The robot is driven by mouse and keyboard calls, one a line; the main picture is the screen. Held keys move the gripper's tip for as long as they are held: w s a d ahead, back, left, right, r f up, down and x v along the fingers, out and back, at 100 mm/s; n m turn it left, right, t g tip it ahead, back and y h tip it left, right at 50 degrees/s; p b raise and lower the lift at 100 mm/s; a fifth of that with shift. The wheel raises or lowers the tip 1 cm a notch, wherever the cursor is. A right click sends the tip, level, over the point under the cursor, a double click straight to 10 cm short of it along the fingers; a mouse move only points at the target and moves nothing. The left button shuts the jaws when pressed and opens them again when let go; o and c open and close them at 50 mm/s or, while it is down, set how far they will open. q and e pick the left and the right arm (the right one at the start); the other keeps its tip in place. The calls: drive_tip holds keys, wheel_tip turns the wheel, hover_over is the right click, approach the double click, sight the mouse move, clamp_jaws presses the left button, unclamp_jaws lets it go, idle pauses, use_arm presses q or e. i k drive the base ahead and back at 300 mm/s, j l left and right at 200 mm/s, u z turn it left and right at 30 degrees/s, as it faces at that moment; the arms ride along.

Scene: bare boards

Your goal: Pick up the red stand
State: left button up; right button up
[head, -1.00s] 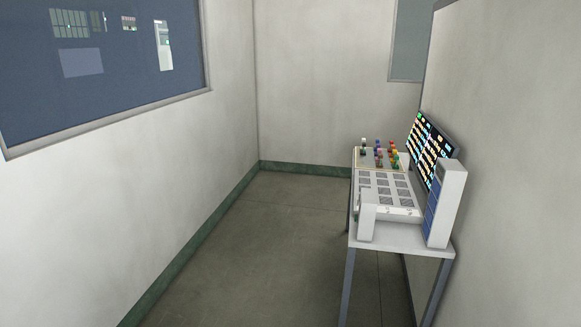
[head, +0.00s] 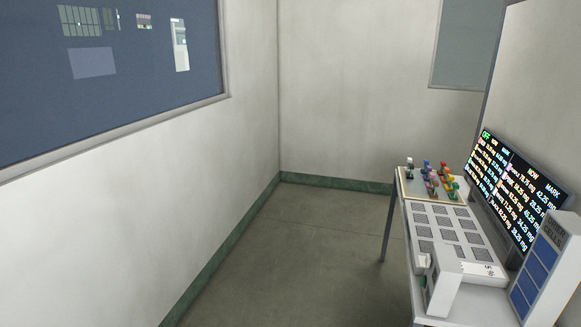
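Several small coloured stands are grouped on a cream board at the far end of a narrow table on the right in the head view. A small red stand (head: 443,167) seems to be at the back of the group, partly hidden by the others. A blue stand (head: 427,166) is to its left, and a green stand (head: 454,186) is nearer at the right. They are too small to tell their exact shapes. Neither of my grippers is in view.
The table (head: 399,287) also carries a white panel with grey squares (head: 442,222), a white block (head: 443,289) and a blue-celled box (head: 544,270). A lit screen (head: 520,190) stands along the right wall. The floor (head: 300,260) left of the table is clear.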

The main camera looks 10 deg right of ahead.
sight(443, 165)
drive_tip(key=i+j+z, duration=0.1)
drive_tip(key=i+z, duration=0.4)
drive_tip(key=i+j+z, duration=0.25)
drive_tip(key=z, duration=0.2)
drive_tip(key=i+j+z, duration=0.75)
drive_tip(key=j+z, duration=0.25)
drive_tip(key=i+j+z, duration=0.15)
drive_tip(key=j+z, duration=0.35)
drive_tip(key=i+j+z, duration=0.1)
drive_tip(key=z, duration=0.5)
drive_tip(key=i+j+z, duration=0.4)
drive_tip(key=j, duration=0.15)
drive_tip(key=j+z, duration=0.25)
drive_tip(key=i+j+z, duration=0.2)
drive_tip(key=j, duration=0.2)
drive_tip(key=k, duration=0.1)
